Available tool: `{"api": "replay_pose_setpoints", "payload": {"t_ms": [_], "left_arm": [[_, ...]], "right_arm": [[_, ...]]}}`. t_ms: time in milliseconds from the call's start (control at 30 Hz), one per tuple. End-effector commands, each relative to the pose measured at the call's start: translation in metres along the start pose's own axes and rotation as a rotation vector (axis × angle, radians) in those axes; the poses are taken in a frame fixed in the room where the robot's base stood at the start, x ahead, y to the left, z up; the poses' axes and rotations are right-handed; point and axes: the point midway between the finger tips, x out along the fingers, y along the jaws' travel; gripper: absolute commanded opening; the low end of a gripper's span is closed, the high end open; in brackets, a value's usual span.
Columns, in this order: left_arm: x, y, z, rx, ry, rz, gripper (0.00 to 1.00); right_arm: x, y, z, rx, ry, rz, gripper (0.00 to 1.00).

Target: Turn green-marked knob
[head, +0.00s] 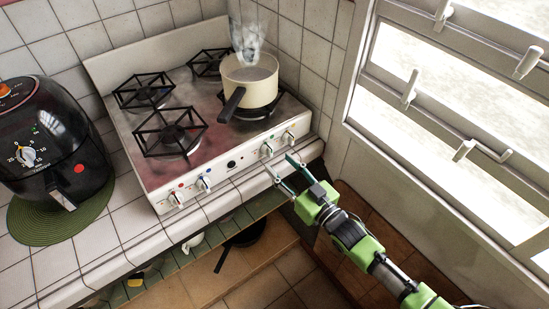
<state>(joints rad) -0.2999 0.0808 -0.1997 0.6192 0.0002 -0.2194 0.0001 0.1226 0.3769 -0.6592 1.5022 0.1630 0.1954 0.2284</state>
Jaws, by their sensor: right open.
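The white stove (150,150) has a row of knobs along its sloped front panel. The knob that seems to bear the green mark (266,150) is right of the dark round button; the mark is too small to be sure. My right gripper (279,165) is open and empty, with its two fingers spread just in front of and below this knob and its right neighbour (288,138). The fingertips appear apart from both knobs, though the depth is hard to judge. My left gripper is out of view.
A black air fryer (45,140) sits on a green mat (60,222) at left. A window (450,100) bounds the right. A dark pan (242,236) is below the counter.

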Motion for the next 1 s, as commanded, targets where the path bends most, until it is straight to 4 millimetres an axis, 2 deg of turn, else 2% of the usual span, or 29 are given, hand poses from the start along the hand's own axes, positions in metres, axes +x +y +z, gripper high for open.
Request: {"api": "replay_pose_setpoints", "payload": {"t_ms": [33, 200, 400, 1000], "left_arm": [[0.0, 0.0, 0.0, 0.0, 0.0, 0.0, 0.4], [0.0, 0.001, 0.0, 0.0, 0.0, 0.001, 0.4], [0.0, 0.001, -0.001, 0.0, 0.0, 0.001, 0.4], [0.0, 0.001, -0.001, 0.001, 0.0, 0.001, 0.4]], "right_arm": [[-0.013, -0.001, 0.002, 0.0, -0.003, -0.001, 0.4], [-0.047, -0.001, 0.001, 0.001, -0.004, -0.001, 0.4], [-0.07, 0.0, 0.0, 0.0, -0.001, -0.001, 0.4], [-0.074, 0.0, 0.0, 0.0, 0.0, -0.001, 0.4]]}}
